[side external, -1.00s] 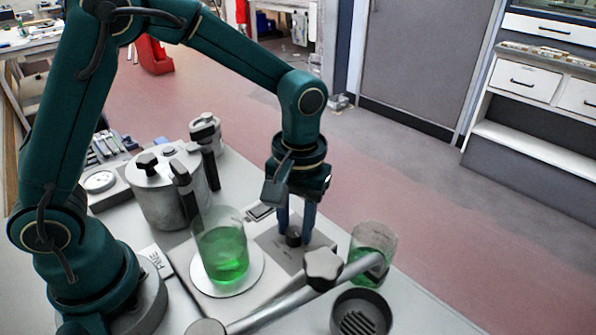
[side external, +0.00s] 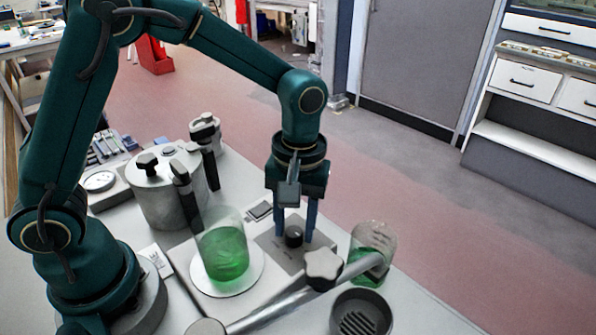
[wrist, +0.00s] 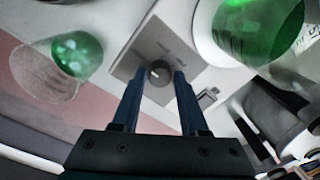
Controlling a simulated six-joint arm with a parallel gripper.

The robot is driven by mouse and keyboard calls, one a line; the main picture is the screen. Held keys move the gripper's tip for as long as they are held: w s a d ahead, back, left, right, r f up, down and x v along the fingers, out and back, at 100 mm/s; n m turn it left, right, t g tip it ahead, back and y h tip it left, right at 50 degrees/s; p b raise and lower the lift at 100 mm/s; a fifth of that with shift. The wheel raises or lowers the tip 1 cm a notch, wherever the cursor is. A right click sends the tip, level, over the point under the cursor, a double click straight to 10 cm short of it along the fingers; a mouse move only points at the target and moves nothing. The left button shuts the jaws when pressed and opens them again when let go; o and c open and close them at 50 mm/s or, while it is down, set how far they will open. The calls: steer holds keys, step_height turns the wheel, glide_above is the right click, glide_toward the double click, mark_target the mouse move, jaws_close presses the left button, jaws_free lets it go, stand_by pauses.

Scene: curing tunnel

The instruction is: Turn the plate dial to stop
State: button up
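The plate dial (side external: 294,237) is a small black knob with a pale pointer mark, on a grey plate (side external: 272,252) on the bench. In the wrist view the dial (wrist: 159,74) sits between and slightly beyond my fingertips. My gripper (side external: 296,240) points down over it with one blue finger on each side. In the wrist view my gripper (wrist: 158,78) shows gaps between the fingers and the knob, so it is open. Small markings on the plate (wrist: 150,40) are too blurred to read.
A beaker of green liquid (side external: 224,252) stands on a white disc left of the plate. Another glass with green liquid (side external: 373,240) stands to the right. A metal bar with a star knob (side external: 323,264) crosses in front. A metal pot (side external: 165,192) stands behind left.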

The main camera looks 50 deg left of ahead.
mark_target(296, 230)
steer(key=shift+o, duration=0.9)
steer(key=shift+w+d+r, duration=0.1)
steer(key=shift+r, duration=2.45)
steer(key=s+a+r+t, duration=0.4)
steer(key=a+r, duration=0.1)
steer(key=r, duration=0.3)
steer(key=s+a+f+m+t, duration=0.1)
steer(key=s+f+m+t, duration=0.1)
steer(key=s+m, duration=0.5)
steer(key=shift+a+f, duration=0.3)
steer(key=shift+f, duration=0.05)
